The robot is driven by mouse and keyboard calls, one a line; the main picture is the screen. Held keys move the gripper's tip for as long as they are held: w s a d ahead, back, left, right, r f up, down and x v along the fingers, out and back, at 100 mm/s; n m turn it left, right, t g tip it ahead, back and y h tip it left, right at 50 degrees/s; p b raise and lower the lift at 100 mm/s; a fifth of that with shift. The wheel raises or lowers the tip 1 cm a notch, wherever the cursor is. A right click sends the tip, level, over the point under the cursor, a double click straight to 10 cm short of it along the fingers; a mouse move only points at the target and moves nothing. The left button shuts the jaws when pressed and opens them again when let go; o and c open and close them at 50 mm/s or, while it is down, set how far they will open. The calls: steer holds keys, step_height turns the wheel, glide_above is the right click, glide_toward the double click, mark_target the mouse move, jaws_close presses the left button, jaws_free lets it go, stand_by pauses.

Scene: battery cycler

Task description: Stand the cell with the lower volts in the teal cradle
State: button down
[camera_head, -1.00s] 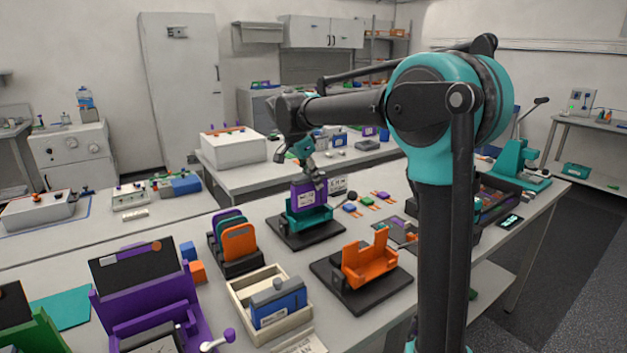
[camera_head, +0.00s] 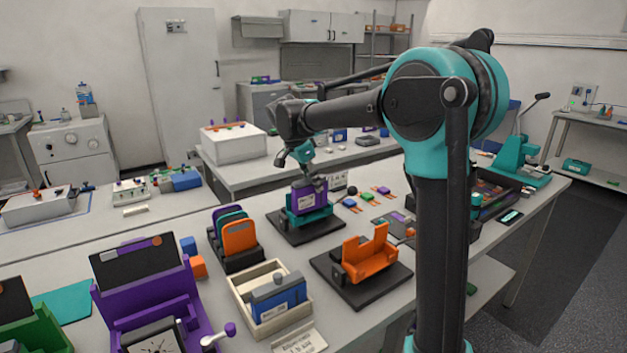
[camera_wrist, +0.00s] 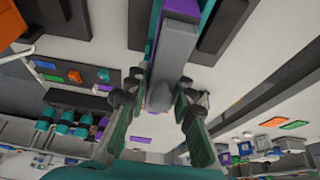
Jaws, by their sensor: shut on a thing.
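The purple cell (camera_head: 309,199) stands upright at the teal cradle (camera_head: 322,216), with its lower part behind the cradle's front wall. I cannot tell whether it touches the cradle floor. My gripper (camera_head: 316,181) is shut on the top of this cell. In the wrist view my gripper's fingers (camera_wrist: 162,98) close around a grey end piece, with purple (camera_wrist: 182,6) beyond it. A blue cell (camera_head: 281,300) with a grey top sits in the pale open box (camera_head: 241,310) at front. The cells' volts are too small to read.
An orange cradle (camera_head: 370,262) on a black base stands empty right of the teal one. A rack with teal, purple and orange plates (camera_head: 240,238) stands left. A purple instrument (camera_head: 150,290) with a dial is at front left. Small coloured parts (camera_head: 367,196) lie right of the teal cradle.

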steer(key=shift+f, duration=0.1)
stand_by(0.6)
steer(key=c, duration=1.2)
jaws_free()
steer(key=v, duration=1.2)
